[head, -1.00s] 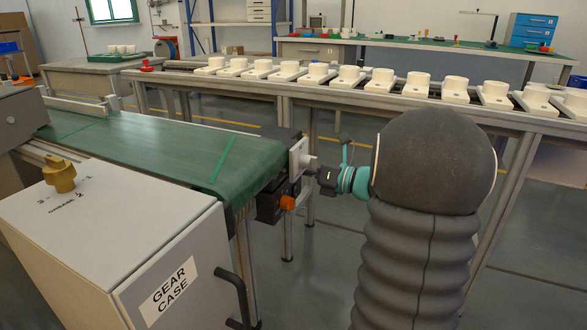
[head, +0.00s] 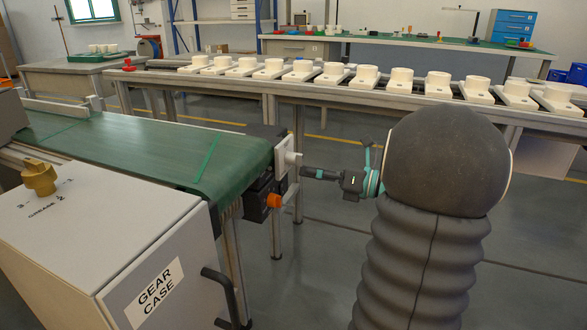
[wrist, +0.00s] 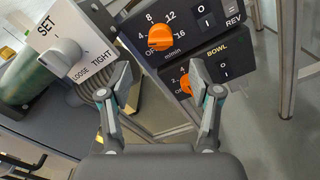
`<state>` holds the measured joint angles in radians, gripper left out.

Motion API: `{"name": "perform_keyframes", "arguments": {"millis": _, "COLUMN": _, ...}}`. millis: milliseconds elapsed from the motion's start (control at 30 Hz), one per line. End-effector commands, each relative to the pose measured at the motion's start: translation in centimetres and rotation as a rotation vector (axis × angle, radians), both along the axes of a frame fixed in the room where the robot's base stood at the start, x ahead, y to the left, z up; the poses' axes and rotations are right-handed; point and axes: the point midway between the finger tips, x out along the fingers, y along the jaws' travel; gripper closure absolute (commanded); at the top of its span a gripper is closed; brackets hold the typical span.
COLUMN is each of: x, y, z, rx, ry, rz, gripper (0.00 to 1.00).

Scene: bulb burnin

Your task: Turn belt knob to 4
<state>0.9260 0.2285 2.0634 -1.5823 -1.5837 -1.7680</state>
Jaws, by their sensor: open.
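In the wrist view an orange knob (wrist: 160,33) sits on a dark panel (wrist: 205,47) marked OFF, 4, 8, 12, 16 and m/min. This looks like the belt knob; I cannot clearly tell where its pointer is set. Below it, a second orange knob (wrist: 186,84) sits on a panel marked BOWL. My gripper (wrist: 160,93) is open and empty, its fingers apart below the upper knob and touching neither knob. In the head view my gripper (head: 308,172) is right of the conveyor's end, and one orange knob (head: 274,200) shows there.
A grey SET, LOOSE, TIGHT knob (wrist: 64,55) on a white plate stands close to the left finger. The green belt (head: 130,150) and the gear case (head: 120,230) with its brass grease knob (head: 39,177) are to the left. Metal legs (wrist: 288,60) stand at right.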

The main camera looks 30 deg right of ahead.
Motion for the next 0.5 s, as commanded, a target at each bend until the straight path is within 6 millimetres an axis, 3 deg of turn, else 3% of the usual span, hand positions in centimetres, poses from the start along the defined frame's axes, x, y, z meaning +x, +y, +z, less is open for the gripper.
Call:
{"name": "perform_keyframes", "arguments": {"millis": 200, "x": -2.1, "y": -1.7, "z": 0.0, "rx": 0.000, "ry": 0.000, "rz": -0.002, "gripper": 0.37}}
{"name": "perform_keyframes", "arguments": {"millis": 500, "x": -2.6, "y": -2.0, "z": 0.0, "rx": 0.000, "ry": 0.000, "rz": 0.001, "gripper": 0.37}}
